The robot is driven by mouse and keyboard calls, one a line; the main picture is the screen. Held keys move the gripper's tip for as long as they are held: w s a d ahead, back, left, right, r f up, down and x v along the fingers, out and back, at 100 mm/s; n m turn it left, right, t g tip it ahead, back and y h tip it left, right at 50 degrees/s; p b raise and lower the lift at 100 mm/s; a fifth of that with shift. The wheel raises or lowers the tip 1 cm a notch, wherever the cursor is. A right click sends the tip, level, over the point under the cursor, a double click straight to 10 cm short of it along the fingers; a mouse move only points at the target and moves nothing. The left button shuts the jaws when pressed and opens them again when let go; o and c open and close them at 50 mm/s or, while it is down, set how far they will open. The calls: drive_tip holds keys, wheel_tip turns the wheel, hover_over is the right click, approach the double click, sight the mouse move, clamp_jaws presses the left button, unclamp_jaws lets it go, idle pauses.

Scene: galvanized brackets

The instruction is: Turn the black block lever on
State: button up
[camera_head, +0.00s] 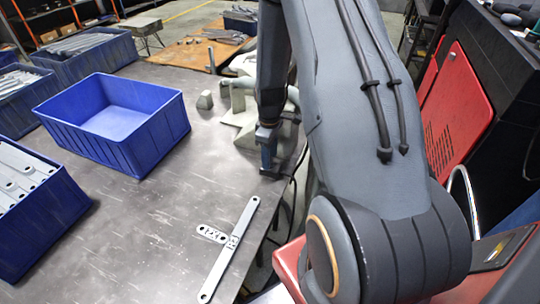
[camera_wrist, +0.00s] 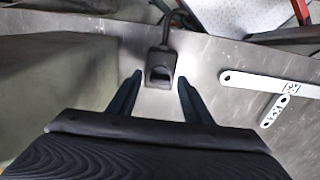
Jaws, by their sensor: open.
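The black block (camera_wrist: 162,60) is a small dark housing with a cable running from its far end, on the grey table. In the wrist view a recessed opening faces me, with a grey part inside it; I cannot tell the lever's position. My gripper (camera_wrist: 159,79) is open, with one finger on each side of the block and a gap to each. I cannot tell how high the fingertips are above the table. In the head view my gripper (camera_head: 268,158) points down near the table's right edge, and the block is mostly hidden at its tips.
Galvanized brackets (camera_head: 232,242) lie on the table nearer the front; they also show right of the block in the wrist view (camera_wrist: 262,84). An empty blue bin (camera_head: 165,140) stands to the left. A pale grey fixture (camera_head: 245,118) stands close behind my gripper. The table's middle is clear.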

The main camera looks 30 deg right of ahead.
drive_tip(key=shift+f, duration=0.15)
drive_tip(key=c, duration=1.1)
drive_tip(key=shift+o, duration=0.2)
